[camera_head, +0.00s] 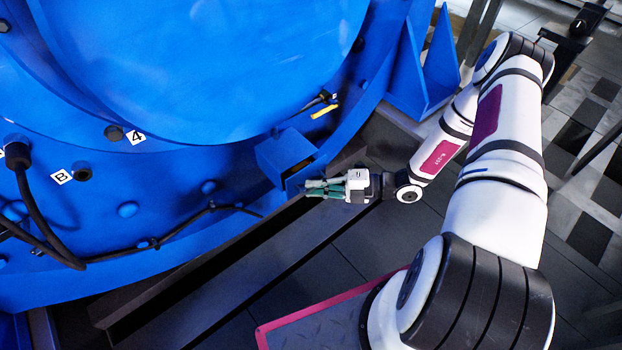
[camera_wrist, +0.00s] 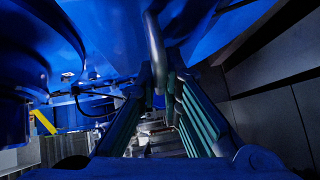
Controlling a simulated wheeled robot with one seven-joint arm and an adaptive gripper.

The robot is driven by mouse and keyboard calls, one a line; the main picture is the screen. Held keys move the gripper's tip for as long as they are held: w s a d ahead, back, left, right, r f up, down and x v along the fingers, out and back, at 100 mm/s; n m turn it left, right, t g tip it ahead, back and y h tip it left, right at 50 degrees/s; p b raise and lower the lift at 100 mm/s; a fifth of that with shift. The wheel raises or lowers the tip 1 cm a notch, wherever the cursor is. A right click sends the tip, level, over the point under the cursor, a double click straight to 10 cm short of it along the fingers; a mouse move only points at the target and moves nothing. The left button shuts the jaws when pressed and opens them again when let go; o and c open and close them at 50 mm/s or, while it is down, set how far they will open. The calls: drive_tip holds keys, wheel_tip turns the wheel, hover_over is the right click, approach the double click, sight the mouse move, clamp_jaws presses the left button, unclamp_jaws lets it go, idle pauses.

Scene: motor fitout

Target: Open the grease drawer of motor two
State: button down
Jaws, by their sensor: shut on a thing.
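The grease drawer (camera_head: 285,152) is a blue box low on the blue motor's side in the head view, with a dark gap on its right side. My gripper (camera_head: 311,187) is at the drawer's lower right, its green fingers pointing left at it. In the wrist view, my gripper (camera_wrist: 164,82) has its two green-ribbed fingers closed on a grey curved bar, the drawer handle (camera_wrist: 154,42). The fingers hide where the handle meets the drawer in the head view. I cannot tell how far the drawer stands out.
The blue motor housing (camera_head: 190,60) fills the left. A yellow-tagged cable plug (camera_head: 324,108) sits above the drawer. Black cables (camera_head: 40,215) run along the lower housing, near labelled ports. A dark rail (camera_head: 240,265) lies below. Dark floor is open around my arm.

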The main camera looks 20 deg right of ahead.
drive_tip(key=s+d+p, duration=0.2)
drive_tip(key=s, duration=0.6)
drive_tip(key=shift+s+d, duration=0.4)
drive_tip(key=c, duration=1.7)
unclamp_jaws()
drive_tip(key=shift+d, duration=0.1)
drive_tip(key=v, duration=1.2)
